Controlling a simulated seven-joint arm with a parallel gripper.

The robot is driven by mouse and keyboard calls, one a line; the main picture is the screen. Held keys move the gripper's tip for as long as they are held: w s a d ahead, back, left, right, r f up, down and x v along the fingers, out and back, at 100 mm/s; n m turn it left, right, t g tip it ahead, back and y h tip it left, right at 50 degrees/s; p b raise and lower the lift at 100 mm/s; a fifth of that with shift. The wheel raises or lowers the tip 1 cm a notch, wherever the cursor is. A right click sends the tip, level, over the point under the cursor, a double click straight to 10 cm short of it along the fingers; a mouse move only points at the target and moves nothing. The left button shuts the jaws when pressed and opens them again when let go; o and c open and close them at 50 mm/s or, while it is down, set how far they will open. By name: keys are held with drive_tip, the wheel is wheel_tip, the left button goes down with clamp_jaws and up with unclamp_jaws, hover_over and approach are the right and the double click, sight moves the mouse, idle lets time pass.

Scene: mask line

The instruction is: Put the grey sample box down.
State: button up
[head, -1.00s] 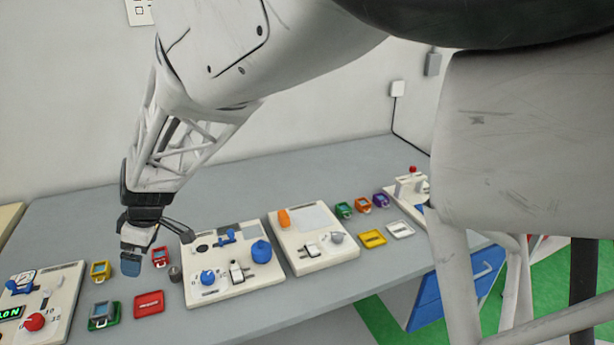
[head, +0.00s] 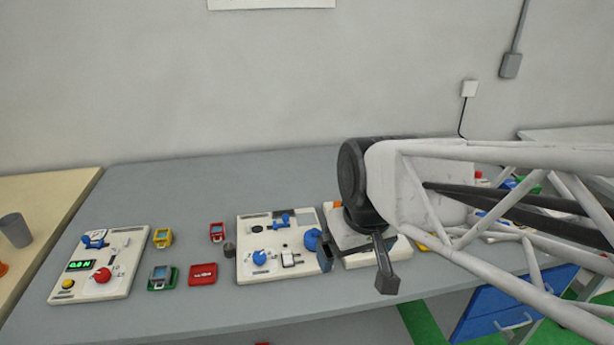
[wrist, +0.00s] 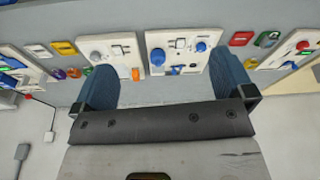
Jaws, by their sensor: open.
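A small box with a grey-looking body (head: 163,273) sits on a green pad (head: 152,288) at the left of the bench; its colour is hard to tell at this size, but it is the likeliest grey sample box. It stands level and nothing touches it from above. My gripper (head: 356,264) is well to the right of it, above the right-hand white panel. In the wrist view my gripper (wrist: 165,88) has its two blue fingers wide apart, with nothing held between them.
White panels with knobs stand left (head: 128,285), centre (head: 246,275) and right (head: 372,262). A yellow box (head: 163,238), a red box (head: 217,232), a red pad (head: 202,274) and a dark grey cylinder (head: 229,250) lie between panels. The back of the bench is clear.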

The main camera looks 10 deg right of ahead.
drive_tip(key=s+d, duration=0.1)
drive_tip(key=s+m, duration=0.1)
drive_tip(key=s, duration=0.1)
drive_tip(key=s+d+m, duration=0.1)
drive_tip(key=shift+s+d+f+h, duration=0.25)
drive_tip(key=shift+d+h, duration=0.1)
drive_tip(key=shift+h, duration=0.05)
idle(0.9)
